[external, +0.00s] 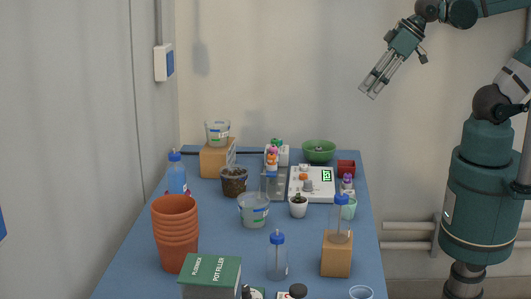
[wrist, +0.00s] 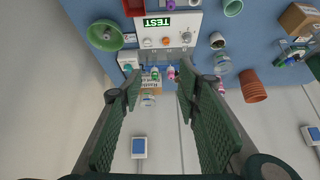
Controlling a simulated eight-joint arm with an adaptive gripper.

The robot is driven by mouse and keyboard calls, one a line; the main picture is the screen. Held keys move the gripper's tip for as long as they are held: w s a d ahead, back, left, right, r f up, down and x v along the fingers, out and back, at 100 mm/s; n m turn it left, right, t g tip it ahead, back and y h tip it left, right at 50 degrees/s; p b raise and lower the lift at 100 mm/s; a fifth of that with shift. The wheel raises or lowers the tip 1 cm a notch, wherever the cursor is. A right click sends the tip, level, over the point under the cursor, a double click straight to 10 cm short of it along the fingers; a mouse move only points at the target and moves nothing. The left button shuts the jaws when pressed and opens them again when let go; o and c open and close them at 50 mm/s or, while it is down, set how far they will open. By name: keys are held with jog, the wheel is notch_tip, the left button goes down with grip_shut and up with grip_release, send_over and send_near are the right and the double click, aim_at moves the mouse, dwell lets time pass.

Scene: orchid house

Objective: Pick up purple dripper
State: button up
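A small bottle with a purple cap (external: 347,179) stands on the right side of the table, just behind a mint-green cup (external: 349,207). Its purple top also shows at the upper edge of the wrist view (wrist: 196,3). More small bottles with coloured caps, one of them pinkish purple (external: 272,151), stand together at the table's back; which one is the dripper I cannot tell for sure. My gripper (external: 369,92) is raised high above the table's back right, far from all of them. Its fingers are apart in the wrist view (wrist: 157,84), with nothing between them.
Stacked terracotta pots (external: 175,235), a green book box (external: 211,272) and a blue-capped bottle on a wooden block (external: 336,258) stand nearer the front.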

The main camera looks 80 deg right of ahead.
notch_tip(320, 180, down, 3)
jog(key=w+m+g, duration=0.1)
jog(key=w+m, duration=0.1)
jog(key=m, duration=0.2)
jog(key=m+g, duration=0.6)
jog(key=m, duration=0.9)
send_over(350, 175)
jog(key=shift+d+f, duration=0.15)
jog(key=shift+f, duration=8.25)
jog(key=shift+f+b, duration=0.45)
jog(key=shift+f, duration=0.85)
jog(key=shift+f, duration=0.1)
jog(key=shift+d+f+b, duration=0.1)
jog(key=shift+f+b, duration=0.5)
jog(key=shift+f, duration=1.9)
jog(key=shift+c, duration=0.3)
